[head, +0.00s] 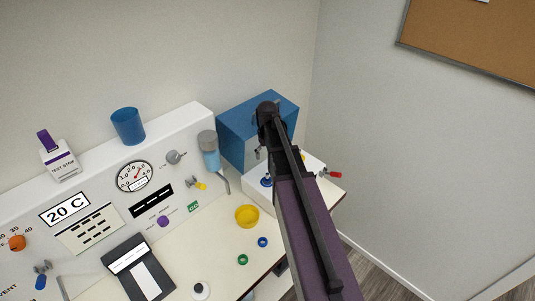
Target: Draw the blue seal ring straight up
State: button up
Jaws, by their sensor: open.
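A small blue seal ring (262,242) lies on the pale counter, just left of my arm in the picture. A similar green ring (243,259) lies a little lower left of it. My dark gripper (261,149) is at the far end of my arm, in front of the blue box and well away from the blue ring. It is open, small and partly hidden by my arm, and I see nothing held in it.
A yellow dish (247,216) stands just above the blue ring in the picture. A white block with a blue knob (267,182) and a blue box (236,127) stand behind. A white panel with gauges (135,177) runs along the left wall. A dark scale-like device (137,266) sits lower left.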

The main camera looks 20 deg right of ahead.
aim_at(267, 174)
jog(key=shift+f+b, duration=6.65)
jog(key=shift+f, duration=0.1)
jog(key=c, duration=1.2)
jog(key=shift+o, duration=0.2)
jog(key=shift+r, duration=0.1)
jog(key=shift+r+p, duration=3.15)
jog(key=shift+p, duration=0.15)
